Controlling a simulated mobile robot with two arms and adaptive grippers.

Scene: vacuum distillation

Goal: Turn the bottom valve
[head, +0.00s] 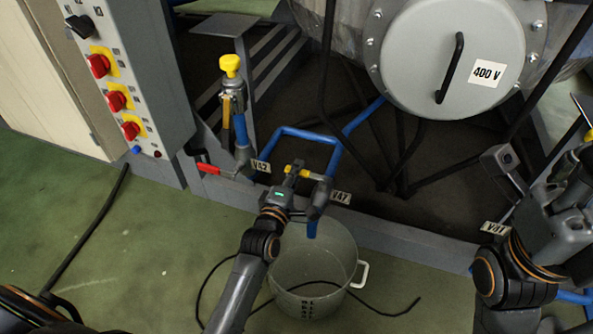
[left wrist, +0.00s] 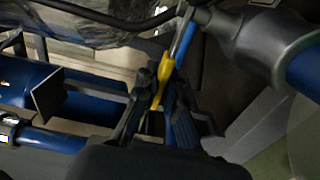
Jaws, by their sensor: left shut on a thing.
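The bottom valve, labelled V47, has a yellow handle (head: 297,171) on a grey body (head: 320,194), above a pot. My left gripper (head: 290,180) reaches it from below and is shut on the handle. In the left wrist view the yellow handle (left wrist: 164,80) lies between the fingers of my left gripper (left wrist: 155,95). The fingers hide part of the handle.
A grey pot (head: 345,262) stands on the green floor under the blue outlet. Valve V42 has a red lever (head: 208,169) to the left. Blue pipes (head: 305,133) run behind my gripper. A cable lies around the pot.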

